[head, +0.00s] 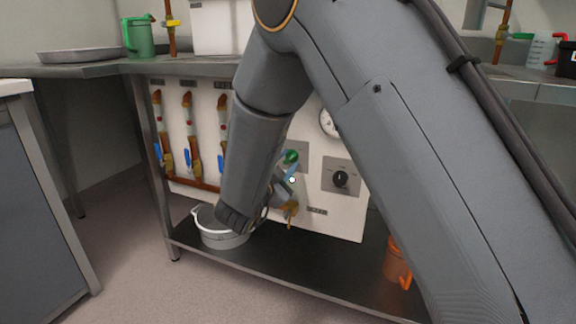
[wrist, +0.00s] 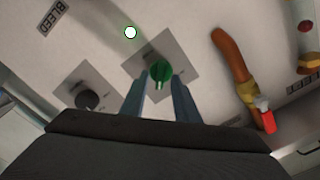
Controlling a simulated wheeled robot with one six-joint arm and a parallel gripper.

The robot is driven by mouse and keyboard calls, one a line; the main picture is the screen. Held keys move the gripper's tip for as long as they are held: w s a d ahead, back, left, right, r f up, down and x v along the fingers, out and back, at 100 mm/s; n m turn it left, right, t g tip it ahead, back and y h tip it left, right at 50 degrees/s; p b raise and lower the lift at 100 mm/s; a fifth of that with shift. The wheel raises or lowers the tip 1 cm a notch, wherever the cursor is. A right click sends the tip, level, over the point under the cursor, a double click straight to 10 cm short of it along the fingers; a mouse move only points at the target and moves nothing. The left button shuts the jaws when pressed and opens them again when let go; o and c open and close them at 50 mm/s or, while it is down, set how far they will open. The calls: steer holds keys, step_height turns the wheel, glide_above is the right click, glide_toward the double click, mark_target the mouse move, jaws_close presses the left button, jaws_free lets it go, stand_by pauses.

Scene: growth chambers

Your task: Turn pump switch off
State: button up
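A green knob (head: 291,156) sits on a grey square plate on the white panel under the bench. It also shows in the wrist view (wrist: 160,71). My gripper (wrist: 161,80) faces the panel with its two blue-grey fingers apart, one on each side of the green knob. Whether the fingers touch the knob or only stand in front of it I cannot tell. A black knob (head: 341,179) on a second grey plate is to the right; in the wrist view it is at lower left (wrist: 88,100). I cannot read which knob is the pump switch.
A round gauge (head: 328,123) is above the black knob. Several orange-brown pipes with blue-handled valves (head: 189,155) line the panel's left. A metal pot (head: 220,232) and an orange container (head: 396,262) stand on the lower shelf (head: 300,276). My arm hides part of the panel.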

steer(key=shift+w+d, duration=0.1)
steer(key=shift+w, duration=0.2)
jaws_close()
